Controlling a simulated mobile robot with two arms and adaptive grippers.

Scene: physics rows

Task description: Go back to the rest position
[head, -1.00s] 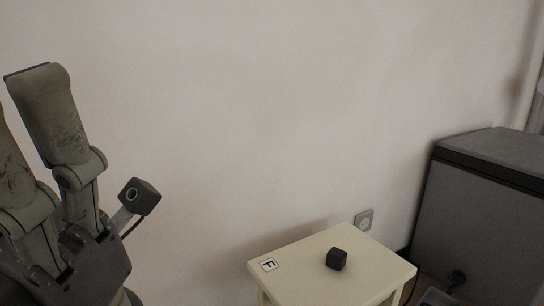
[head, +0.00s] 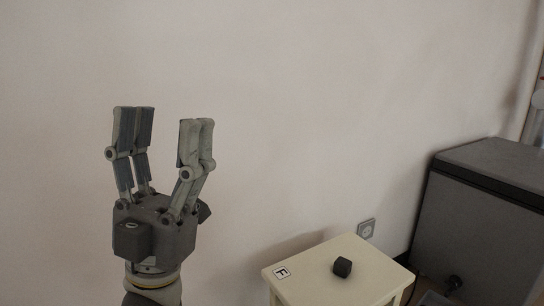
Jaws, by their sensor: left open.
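My left gripper (head: 161,126) stands upright at the left of the head view, fingers pointing up. Its fingers are spread apart with nothing between them. It is in front of the bare wall, left of the small table. My right gripper is out of view.
A small cream table (head: 310,284) stands at the bottom right of centre. A dark cube (head: 342,267) and a white card marked F (head: 281,272) are on its top. A grey chest-like cabinet (head: 480,220) stands at the right. A wall socket (head: 366,228) is behind the table. The wall is bare.

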